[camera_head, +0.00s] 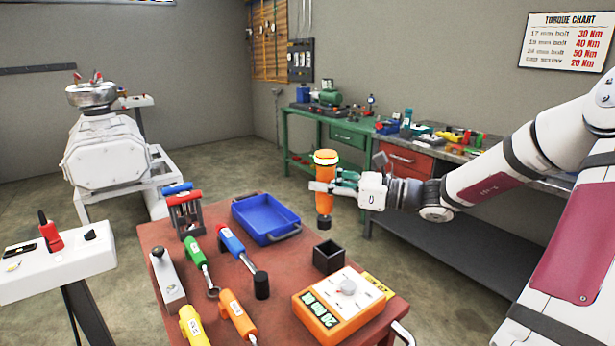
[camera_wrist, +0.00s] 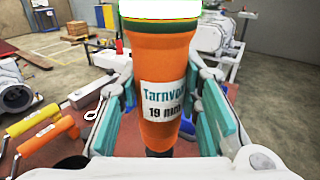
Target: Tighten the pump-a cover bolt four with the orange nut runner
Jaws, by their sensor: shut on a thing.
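My gripper (camera_head: 346,184) is shut on the orange nut runner (camera_head: 325,203) and holds it upright in the air, beyond the red table's right side. The nut runner has a dark socket end pointing down. In the wrist view the runner (camera_wrist: 163,55) stands between the teal finger pads, with a "19 mm" label and a bright green-white band near its top. A white pump-like machine (camera_head: 102,158) with a metal round top stands on a white frame at the left back. I cannot tell which pump it is, and its single bolts are too small to make out.
The red table (camera_head: 285,278) bears a blue tray (camera_head: 241,207), several coloured tools, a black open box (camera_head: 328,257) and an orange-white dial unit (camera_head: 344,305). A white stand (camera_head: 60,272) is at the left. Workbenches (camera_head: 420,165) line the back right. Floor is free between table and pump.

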